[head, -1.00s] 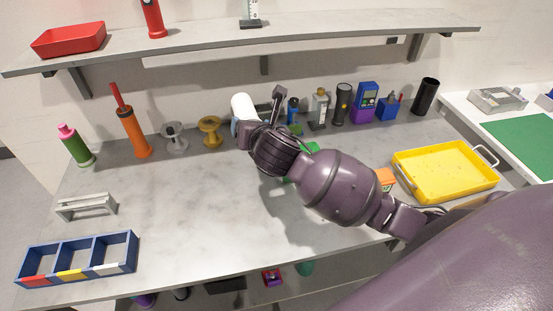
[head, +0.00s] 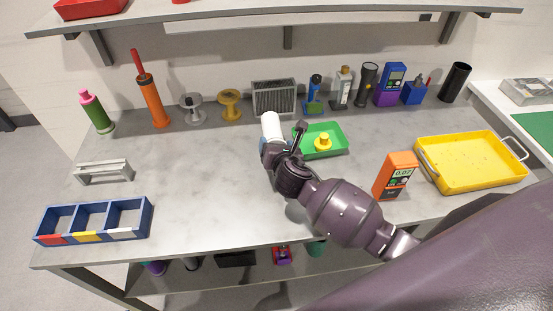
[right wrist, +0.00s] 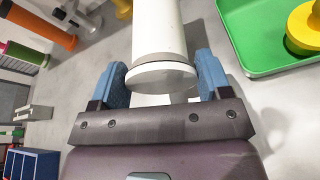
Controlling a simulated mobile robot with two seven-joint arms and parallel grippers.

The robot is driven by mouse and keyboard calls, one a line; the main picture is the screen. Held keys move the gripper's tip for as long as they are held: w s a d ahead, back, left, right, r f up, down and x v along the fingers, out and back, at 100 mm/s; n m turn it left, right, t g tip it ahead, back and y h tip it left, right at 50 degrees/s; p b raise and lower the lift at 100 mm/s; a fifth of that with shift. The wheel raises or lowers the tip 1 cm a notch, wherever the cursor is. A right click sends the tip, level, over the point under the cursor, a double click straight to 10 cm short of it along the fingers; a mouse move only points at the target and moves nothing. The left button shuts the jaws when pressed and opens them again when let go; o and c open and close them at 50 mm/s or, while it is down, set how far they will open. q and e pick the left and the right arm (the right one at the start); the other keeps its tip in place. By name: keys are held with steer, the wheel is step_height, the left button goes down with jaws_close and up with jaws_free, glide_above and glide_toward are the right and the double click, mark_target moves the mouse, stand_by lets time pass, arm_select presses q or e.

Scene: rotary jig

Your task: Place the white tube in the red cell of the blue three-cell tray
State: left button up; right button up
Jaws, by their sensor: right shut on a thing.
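The white tube (head: 270,126) is held in my right gripper (head: 268,146), over the back middle of the bench. In the right wrist view the tube (right wrist: 158,35) stands between the two blue fingers (right wrist: 161,80), its wide flanged end towards my palm. I cannot tell how far it is above the bench. The blue three-cell tray (head: 118,232) is at the bench's front left, well apart from the gripper. Its cells look empty. The red-marked cell (head: 53,239) is leftmost, with yellow in the middle and white on the right. My left gripper is not in view.
A green tray (head: 338,150) with a yellow piece is right of the gripper. An orange meter (head: 395,176) and a yellow tray (head: 462,184) are farther right. Spools, bottles and a grey box (head: 273,97) line the back. A grey handle (head: 103,172) stands behind the blue tray. The middle left is clear.

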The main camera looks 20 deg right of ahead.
steer(key=shift+f, duration=0.4)
step_height(320, 180, down, 4)
steer(key=shift+f+b, duration=0.1)
steer(key=shift+b, duration=0.45)
steer(key=o, duration=1)
